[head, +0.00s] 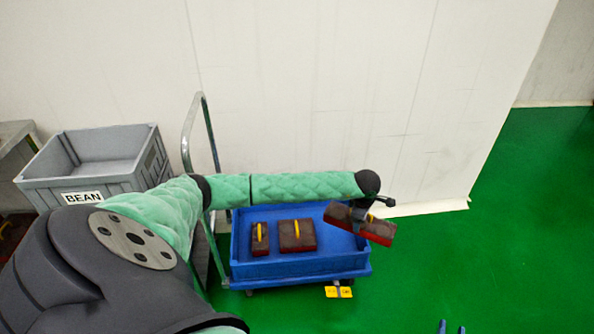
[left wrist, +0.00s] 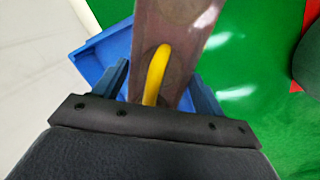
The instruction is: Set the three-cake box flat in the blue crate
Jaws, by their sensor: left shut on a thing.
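The three-cake box (head: 375,230) is long, with a brown see-through top and red sides. My left gripper (head: 362,207) is shut on it by its yellow handle, which shows between the fingers in the left wrist view (left wrist: 157,72). The box is held slanted, lower at its right end, at the right rim of the blue crate (head: 300,266) and partly beyond it. Its height above the rim is hard to tell. My right gripper (head: 452,327) shows only two blue fingertips at the bottom edge, apart with nothing between them.
In the crate lie a narrow box (head: 260,239) and a wider box (head: 297,236), both with yellow handles, left of centre. The crate's right part is clear. A metal cart handle (head: 187,130) and a grey BEAN bin (head: 95,165) stand to the left.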

